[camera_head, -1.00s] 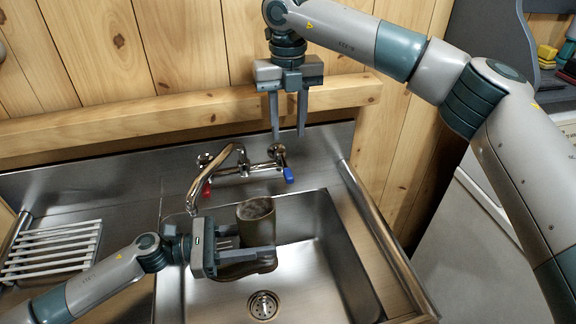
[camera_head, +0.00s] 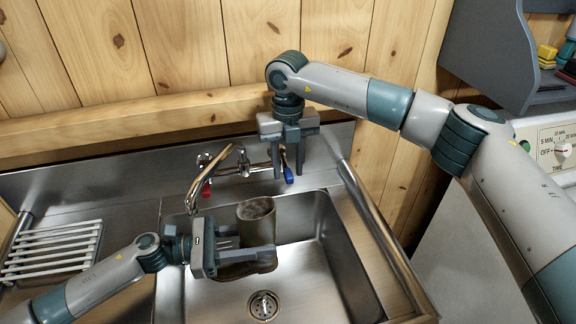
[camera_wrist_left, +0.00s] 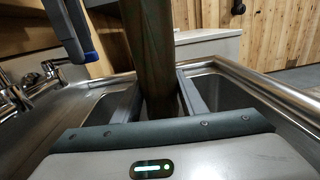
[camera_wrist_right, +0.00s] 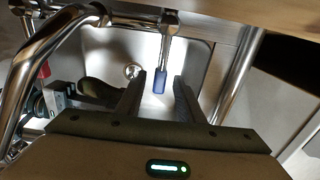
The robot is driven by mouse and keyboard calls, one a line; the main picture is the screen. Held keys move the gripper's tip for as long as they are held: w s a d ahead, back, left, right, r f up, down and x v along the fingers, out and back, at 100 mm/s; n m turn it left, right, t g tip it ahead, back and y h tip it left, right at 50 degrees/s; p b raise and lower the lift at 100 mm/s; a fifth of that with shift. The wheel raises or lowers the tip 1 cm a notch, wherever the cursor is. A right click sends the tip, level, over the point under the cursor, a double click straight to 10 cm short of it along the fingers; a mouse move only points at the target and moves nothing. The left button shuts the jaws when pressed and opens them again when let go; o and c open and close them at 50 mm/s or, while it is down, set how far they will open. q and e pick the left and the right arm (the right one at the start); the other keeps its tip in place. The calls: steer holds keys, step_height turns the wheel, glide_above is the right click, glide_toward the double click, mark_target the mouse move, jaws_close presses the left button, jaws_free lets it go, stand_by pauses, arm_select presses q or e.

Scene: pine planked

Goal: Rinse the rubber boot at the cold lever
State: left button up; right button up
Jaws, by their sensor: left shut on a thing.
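The rubber boot (camera_head: 256,221) is brown and upright in the sink; its shaft also shows in the left wrist view (camera_wrist_left: 151,50). My left gripper (camera_head: 272,254) is shut on the boot, a finger on either side of it. The cold lever, with a blue tip (camera_head: 288,176), is at the right end of the wall tap. It shows between the fingers in the right wrist view (camera_wrist_right: 159,82). My right gripper (camera_head: 288,174) is open, pointing down with its fingers around the lever, empty. Whether a finger touches the lever, I cannot tell.
The curved spout (camera_head: 193,190) and red-tipped lever (camera_head: 206,188) are left of the blue one. The steel sink (camera_head: 325,285) has a drain (camera_head: 264,305). A white rack (camera_head: 55,250) lies left. A wooden rail (camera_head: 120,125) runs behind the tap.

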jaws_close()
steer(key=shift+w+d+n, duration=0.3)
steer(key=shift+d+n, duration=0.45)
steer(key=shift+n, duration=0.35)
jaws_free()
steer(key=shift+r, duration=0.15)
step_height(320, 180, up, 12)
stand_by(0.3)
